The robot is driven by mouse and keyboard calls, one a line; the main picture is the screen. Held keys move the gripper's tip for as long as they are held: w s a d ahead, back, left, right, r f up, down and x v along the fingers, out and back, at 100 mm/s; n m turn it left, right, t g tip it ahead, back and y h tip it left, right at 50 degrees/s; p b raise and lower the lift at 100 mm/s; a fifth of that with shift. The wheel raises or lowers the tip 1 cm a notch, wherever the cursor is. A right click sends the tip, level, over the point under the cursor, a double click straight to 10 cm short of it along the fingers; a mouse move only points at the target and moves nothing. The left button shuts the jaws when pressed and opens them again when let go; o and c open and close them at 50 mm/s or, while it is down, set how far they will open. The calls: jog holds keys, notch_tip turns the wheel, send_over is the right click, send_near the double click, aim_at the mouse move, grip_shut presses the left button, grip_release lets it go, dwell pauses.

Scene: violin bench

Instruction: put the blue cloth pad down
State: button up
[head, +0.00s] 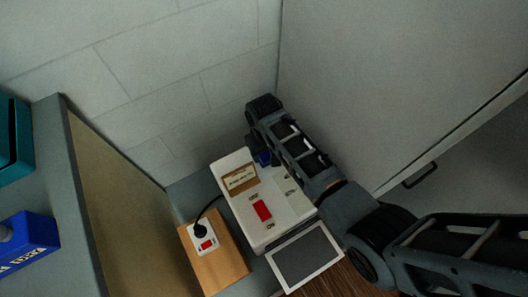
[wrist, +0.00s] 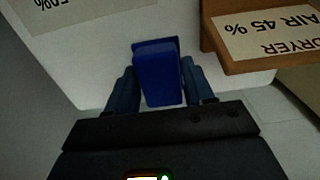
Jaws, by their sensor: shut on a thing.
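The blue cloth pad (wrist: 158,72) is a small blue block between the two fingers of my gripper (wrist: 163,88) in the wrist view. My gripper is shut on it. In the head view a bit of the blue pad (head: 264,158) shows beside my arm's end, at the back right of a white box-like unit (head: 276,222). The arm hides most of my gripper there. In the wrist view the white unit's pale surface (wrist: 90,65) lies behind the pad; I cannot tell whether the pad touches it.
A brown label holder (head: 240,179) reading "DRYER AIR 45 %" sits on the white unit, also at the wrist view's upper right (wrist: 262,38). A wooden block with a socket (head: 228,262) stands left. A grey-topped white tray (head: 305,256) is in front. Walls close in behind.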

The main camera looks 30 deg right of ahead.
jog(key=shift+f, duration=0.35)
jog(key=shift+f, duration=0.1)
jog(key=o, duration=0.9)
jog(key=shift+o, duration=0.2)
notch_tip(320, 180, up, 12)
jog(key=p, duration=0.1)
jog(key=shift+p, duration=0.4)
